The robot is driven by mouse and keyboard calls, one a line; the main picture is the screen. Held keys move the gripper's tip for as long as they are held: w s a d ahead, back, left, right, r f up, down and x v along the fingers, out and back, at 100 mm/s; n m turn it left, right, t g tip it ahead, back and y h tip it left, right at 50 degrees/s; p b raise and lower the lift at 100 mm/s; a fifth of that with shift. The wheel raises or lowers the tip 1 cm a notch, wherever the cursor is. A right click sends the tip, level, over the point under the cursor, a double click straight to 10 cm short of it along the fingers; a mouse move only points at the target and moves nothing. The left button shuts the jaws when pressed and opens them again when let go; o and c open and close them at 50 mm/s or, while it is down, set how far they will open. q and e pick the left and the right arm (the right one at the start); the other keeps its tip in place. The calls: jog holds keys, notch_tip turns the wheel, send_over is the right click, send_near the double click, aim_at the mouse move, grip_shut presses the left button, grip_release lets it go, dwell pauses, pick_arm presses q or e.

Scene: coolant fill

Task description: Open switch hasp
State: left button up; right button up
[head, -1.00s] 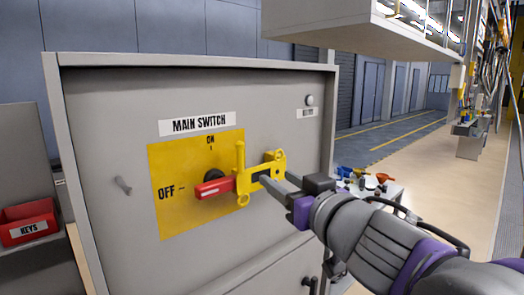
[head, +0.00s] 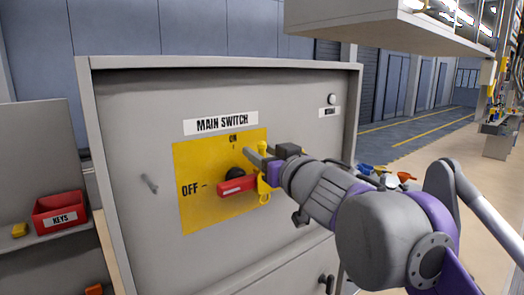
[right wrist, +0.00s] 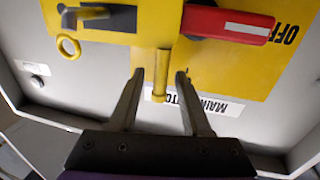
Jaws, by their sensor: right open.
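The main switch has a red handle (head: 238,186) pointing left towards OFF on a yellow plate (head: 205,205). The yellow hasp (head: 264,190) sits by the handle, mostly hidden behind my right gripper (head: 257,157) in the head view. In the right wrist view, the hasp body (right wrist: 105,22) has a metal bar through it and a ring (right wrist: 68,47) beside it. A yellow post (right wrist: 161,75) of the hasp stands between the open fingers of my right gripper (right wrist: 160,74), with visible gaps at both sides. The red handle (right wrist: 228,22) lies at the upper right there. My left gripper is out of view.
A red KEYS bin (head: 60,212) stands on a shelf at the left. A white overhead shelf (head: 370,25) hangs at the upper right. Small coloured items lie behind my right arm.

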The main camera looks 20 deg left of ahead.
grip_shut()
dwell(1.4)
